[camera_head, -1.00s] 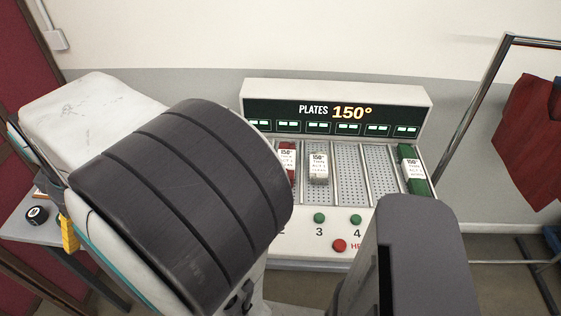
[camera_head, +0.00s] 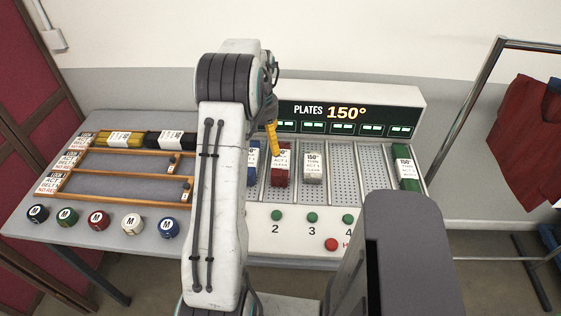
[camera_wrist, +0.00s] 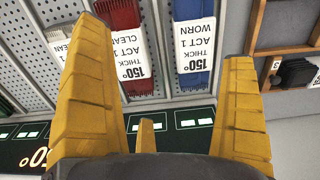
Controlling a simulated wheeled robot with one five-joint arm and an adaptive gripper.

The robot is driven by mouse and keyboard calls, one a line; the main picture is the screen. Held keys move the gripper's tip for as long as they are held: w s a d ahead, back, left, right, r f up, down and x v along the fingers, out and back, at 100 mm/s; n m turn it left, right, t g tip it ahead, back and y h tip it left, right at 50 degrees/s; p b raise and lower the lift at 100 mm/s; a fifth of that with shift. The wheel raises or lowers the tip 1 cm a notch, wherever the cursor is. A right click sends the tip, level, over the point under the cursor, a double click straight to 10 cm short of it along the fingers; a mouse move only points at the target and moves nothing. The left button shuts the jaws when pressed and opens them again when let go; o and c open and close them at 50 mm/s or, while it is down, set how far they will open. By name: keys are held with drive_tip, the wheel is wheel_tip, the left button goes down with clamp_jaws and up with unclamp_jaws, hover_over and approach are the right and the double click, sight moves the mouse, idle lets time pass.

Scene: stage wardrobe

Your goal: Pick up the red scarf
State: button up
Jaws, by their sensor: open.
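The red scarf (camera_head: 281,178) is a folded red bundle with a white label band, lying in a slot of the plate unit. Its label reads 150°, thick, act 1, clean in the wrist view, where the red scarf (camera_wrist: 117,12) shows at the upper left. My gripper (camera_head: 271,139) has yellow fingers and hangs near the back end of the red scarf. In the wrist view my gripper (camera_wrist: 164,42) is open with nothing between its fingers. The red scarf's end lies toward the left finger, and a blue scarf (camera_wrist: 193,80) lies toward the right finger.
A pale scarf (camera_head: 313,172) lies in the slot right of the red one. A green scarf (camera_head: 407,178) is at the right end. The display panel (camera_head: 345,92) rises behind the slots. Wooden-divided racks (camera_head: 125,165) stand left. A clothes rail (camera_head: 485,90) stands right.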

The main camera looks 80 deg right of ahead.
drive_tip(key=m, duration=0.1)
hover_over(285, 158)
drive_tip(key=f, duration=0.2)
drive_tip(key=shift+a+f, duration=0.2)
drive_tip(key=shift+f, duration=0.2)
drive_tip(key=shift+s+f, duration=0.3)
drive_tip(key=shift+w+d+f+p, duration=0.15)
drive_tip(key=shift+f+p, duration=0.45)
drive_tip(key=shift+f, duration=1.15)
drive_tip(key=shift+w+f+p, duration=0.2)
drive_tip(key=shift+f+p, duration=0.4)
drive_tip(key=shift+f, duration=1.1)
drive_tip(key=shift+c, duration=0.3)
drive_tip(key=c, duration=1.1)
drive_tip(key=shift+c, duration=0.5)
drive_tip(key=shift+r, duration=0.15)
